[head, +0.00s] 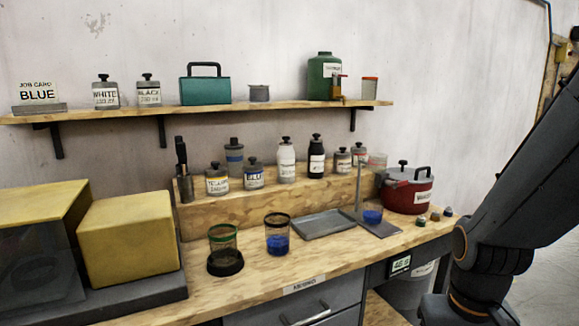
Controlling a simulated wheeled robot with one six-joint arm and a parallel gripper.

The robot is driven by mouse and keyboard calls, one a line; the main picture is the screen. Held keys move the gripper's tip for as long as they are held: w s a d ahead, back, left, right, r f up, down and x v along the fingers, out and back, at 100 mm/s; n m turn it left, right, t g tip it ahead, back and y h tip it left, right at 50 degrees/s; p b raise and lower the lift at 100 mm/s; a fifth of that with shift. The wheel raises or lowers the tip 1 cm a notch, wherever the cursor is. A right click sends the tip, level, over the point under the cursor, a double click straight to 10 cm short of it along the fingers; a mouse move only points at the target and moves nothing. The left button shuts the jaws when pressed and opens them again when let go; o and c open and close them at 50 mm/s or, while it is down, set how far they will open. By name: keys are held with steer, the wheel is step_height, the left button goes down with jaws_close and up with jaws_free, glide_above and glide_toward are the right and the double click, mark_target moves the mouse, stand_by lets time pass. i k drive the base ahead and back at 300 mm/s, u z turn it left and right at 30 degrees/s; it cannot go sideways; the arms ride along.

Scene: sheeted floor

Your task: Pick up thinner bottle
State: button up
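No label that I can read clearly says thinner. A green jug (320,80) with a small white label stands upright on the wall shelf, right of its middle; a small amber item in front partly covers it. A white bottle (286,165) and a black bottle (316,160) with dark caps and pale labels stand upright on the bench's raised step. Their labels are too small to read surely. My arm crosses the right side of the head view, but my gripper is out of view.
The shelf (225,107) also holds tins and a teal box (204,90). The bench carries two cups (223,240) (277,240), a grey tray (325,224), a red pot (408,194) and a yellow box (128,240). The front bench strip between the cups and pot is mostly clear.

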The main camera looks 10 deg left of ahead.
mark_target(286, 154)
steer(key=u, duration=1.15)
steer(key=k, duration=0.7)
steer(key=z, duration=0.9)
steer(key=i, duration=0.5)
steer(key=z, duration=0.15)
steer(key=k, duration=0.3)
steer(key=u, duration=0.5)
steer(key=i, duration=0.85)
steer(key=z, duration=0.2)
